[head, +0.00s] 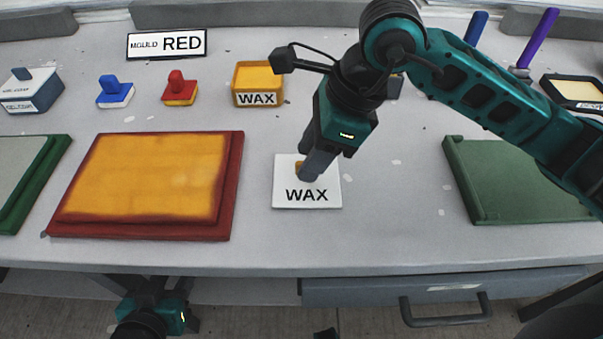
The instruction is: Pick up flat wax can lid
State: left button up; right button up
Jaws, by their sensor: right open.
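The flat wax can lid (330,190) is a white square plate marked WAX, lying on the grey bench near its front edge. A small tan knob (299,167) shows on its top, partly hidden by my gripper. My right gripper (309,172) points down over the lid with its fingertips at the knob. It is open; whether it touches the knob cannot be told. The yellow wax can (258,77), with a WAX label, stands behind and to the left, showing a yellow top. My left gripper (155,305) is low in front of the bench; its fingers are not clear.
A red mould with an orange face (236,170) lies left of the lid, and a green mould (515,185) lies right. Red (180,90) and blue (115,92) handled blocks and a MOULD RED sign (166,44) stand behind. Bare bench surrounds the lid.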

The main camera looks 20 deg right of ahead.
jog(key=shift+a+f, duration=0.1)
jog(key=shift+f, duration=0.3)
jog(key=shift+r, duration=0.1)
jog(key=shift+c, duration=0.2)
grip_shut()
